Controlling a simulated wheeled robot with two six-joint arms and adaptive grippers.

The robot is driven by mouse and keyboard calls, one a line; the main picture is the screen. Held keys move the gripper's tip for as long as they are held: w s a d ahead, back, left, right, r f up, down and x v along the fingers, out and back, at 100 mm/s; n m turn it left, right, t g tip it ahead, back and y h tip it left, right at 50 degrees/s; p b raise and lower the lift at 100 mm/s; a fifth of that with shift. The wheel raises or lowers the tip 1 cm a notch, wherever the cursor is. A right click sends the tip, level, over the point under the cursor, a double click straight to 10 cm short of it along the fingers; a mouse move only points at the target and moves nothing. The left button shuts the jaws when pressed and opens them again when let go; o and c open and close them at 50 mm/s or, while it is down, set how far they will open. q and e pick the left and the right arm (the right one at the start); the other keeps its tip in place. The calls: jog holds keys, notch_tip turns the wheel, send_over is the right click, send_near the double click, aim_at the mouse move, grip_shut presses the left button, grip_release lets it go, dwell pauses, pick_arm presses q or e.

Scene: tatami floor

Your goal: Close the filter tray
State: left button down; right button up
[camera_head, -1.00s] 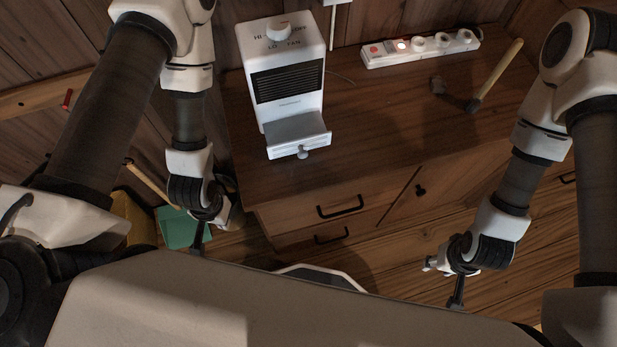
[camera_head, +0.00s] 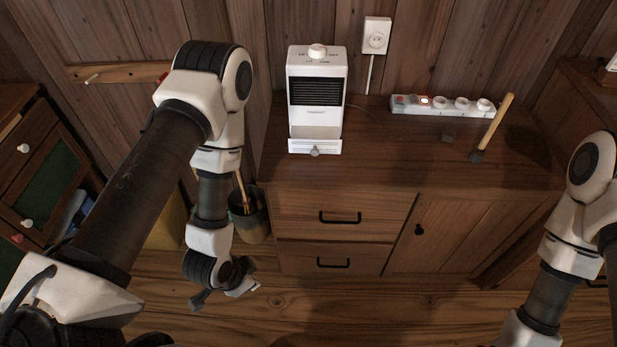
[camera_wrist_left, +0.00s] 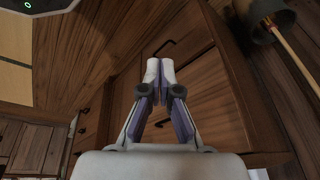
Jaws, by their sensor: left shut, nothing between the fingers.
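A white heater (camera_head: 316,100) with a knob on top and a black grille stands on the wooden cabinet. Its filter tray (camera_head: 315,147) at the foot of the front sticks out, with its grey inside showing and a small round knob on its face. My left gripper (camera_head: 226,292) hangs low in front of the cabinet, below and left of the tray and well apart from it. In the left wrist view, its fingers (camera_wrist_left: 160,72) are shut and empty, with cabinet drawers beyond them. My right gripper is out of view; only its arm shows at the right.
A power strip (camera_head: 442,105) and a wooden-handled tool (camera_head: 492,128) lie on the cabinet top, right of the heater. A dark pot (camera_head: 249,217) holding a stick stands left of the cabinet. The top between heater and tool is mostly clear.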

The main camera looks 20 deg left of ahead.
pick_arm(q)
jog(key=w+d+r+m+t+h+b, duration=0.2)
jog(key=w+r+m+t+h+b, duration=0.4)
jog(key=w+r+m+t+b, duration=0.85)
jog(key=shift+m+g, duration=0.45)
jog(key=shift+g, duration=0.3)
jog(key=x, duration=0.4)
jog(key=a+p+x, duration=0.1)
jog(key=x, duration=0.3)
jog(key=w+a+p+x, duration=0.1)
jog(key=x, duration=0.4)
jog(key=shift+a+f, duration=0.3)
jog(key=shift+w+a, duration=0.15)
jog(key=shift+w, duration=0.3)
